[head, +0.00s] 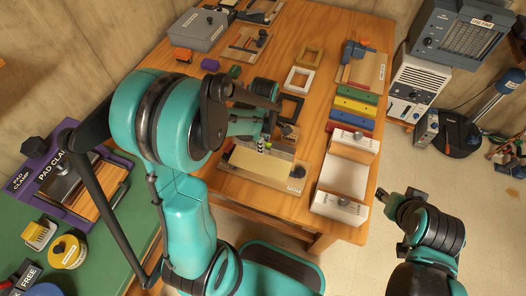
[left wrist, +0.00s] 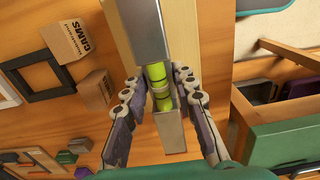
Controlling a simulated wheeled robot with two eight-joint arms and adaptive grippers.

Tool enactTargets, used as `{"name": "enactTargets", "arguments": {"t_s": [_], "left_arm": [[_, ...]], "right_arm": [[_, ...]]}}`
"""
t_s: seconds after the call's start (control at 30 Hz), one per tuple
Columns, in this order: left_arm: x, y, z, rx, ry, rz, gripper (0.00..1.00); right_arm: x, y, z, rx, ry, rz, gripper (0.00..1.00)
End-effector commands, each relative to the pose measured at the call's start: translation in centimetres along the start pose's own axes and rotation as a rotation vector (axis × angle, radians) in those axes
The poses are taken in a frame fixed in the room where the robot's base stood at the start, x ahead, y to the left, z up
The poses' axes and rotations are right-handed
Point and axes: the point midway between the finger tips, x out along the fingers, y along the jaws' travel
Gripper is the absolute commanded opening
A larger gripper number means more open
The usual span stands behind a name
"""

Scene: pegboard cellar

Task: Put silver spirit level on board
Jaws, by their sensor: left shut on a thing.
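The silver spirit level (left wrist: 170,133), with bright green vials, is between the fingers of my left gripper (left wrist: 155,83), which is shut on it. Below it in the left wrist view is a pale wooden strip (left wrist: 198,50). In the head view my left gripper (head: 266,136) is over the rear part of a labelled wooden board (head: 272,181) with a pale strip on its front. The level is mostly hidden there by my arm. I cannot tell whether the level touches the board. My right gripper (head: 388,198) is off the table's right edge; its fingers are too small to read.
A white open box (head: 340,178) stands right of the board. Behind it lie green, yellow, blue and red bars (head: 352,105). Frames (head: 299,78) lie at the middle back. A purple pad clamp (head: 50,180) is on the green bench at left.

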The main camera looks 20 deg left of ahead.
Motion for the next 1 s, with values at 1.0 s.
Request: {"name": "enactTargets", "arguments": {"t_s": [1.0], "left_arm": [[5.1, 0.0, -0.3, 0.001, 0.0, 0.0, 0.37]], "right_arm": [[2.4, 0.0, 1.7, 0.0, 0.0, 0.0, 0.4]]}}
